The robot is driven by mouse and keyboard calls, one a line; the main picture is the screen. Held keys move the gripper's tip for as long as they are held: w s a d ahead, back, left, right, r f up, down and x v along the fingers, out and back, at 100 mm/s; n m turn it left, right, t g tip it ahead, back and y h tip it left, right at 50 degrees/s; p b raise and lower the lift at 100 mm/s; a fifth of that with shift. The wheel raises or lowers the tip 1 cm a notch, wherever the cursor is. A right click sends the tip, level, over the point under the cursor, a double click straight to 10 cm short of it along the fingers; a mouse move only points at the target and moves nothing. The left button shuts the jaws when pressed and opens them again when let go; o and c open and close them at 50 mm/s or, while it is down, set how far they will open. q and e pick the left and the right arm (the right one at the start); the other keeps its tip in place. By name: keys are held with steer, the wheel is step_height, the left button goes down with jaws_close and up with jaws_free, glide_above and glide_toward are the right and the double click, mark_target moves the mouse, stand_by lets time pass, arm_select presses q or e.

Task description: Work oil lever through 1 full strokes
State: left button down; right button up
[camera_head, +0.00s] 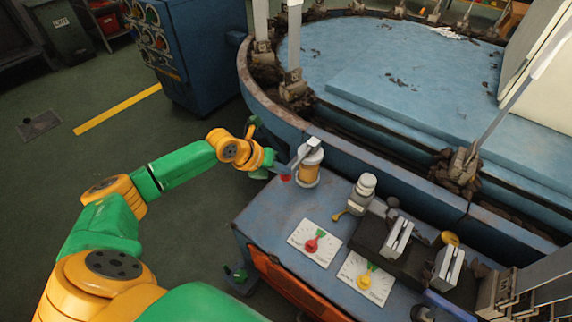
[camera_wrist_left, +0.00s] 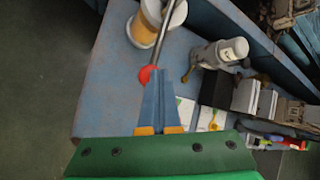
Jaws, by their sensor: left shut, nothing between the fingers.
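The oil lever is a grey metal rod with a red ball knob (camera_head: 286,178) at its lower end. It comes from an oil pot (camera_head: 307,172) with an amber body and pale cap at the bench's far left corner. My left gripper (camera_head: 283,167) is at the knob, beside the pot. In the left wrist view, the blue fingers (camera_wrist_left: 157,72) are shut together with nothing between them. Their tips are right at the red knob (camera_wrist_left: 146,75); whether they touch it I cannot tell. The rod (camera_wrist_left: 160,40) runs up past the pot (camera_wrist_left: 143,32). My right gripper is not in view.
The blue bench (camera_head: 265,215) carries two white dial plates with a red pointer (camera_head: 312,243) and a yellow pointer (camera_head: 365,278). A grey valve (camera_head: 362,192) stands right of the pot. The big round blue machine (camera_head: 400,110) rises behind. Open floor lies left.

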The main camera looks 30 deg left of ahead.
arm_select(q)
steer(key=shift+f, duration=0.15)
stand_by(0.6)
steer(key=shift+w+r+p, duration=0.2)
steer(key=shift+r+p, duration=0.85)
steer(key=shift+r, duration=0.35)
steer(key=shift+w+r+p, duration=0.15)
steer(key=shift+r+p, duration=0.9)
steer(key=shift+r, duration=0.3)
steer(key=shift+r, duration=0.1)
steer(key=r+p, duration=0.2)
steer(key=r, duration=0.1)
steer(key=r+p, duration=0.1)
steer(key=p, duration=0.1)
steer(key=shift+w+d+r, duration=0.1)
steer(key=shift+w+r, duration=0.2)
steer(key=shift+r, duration=0.1)
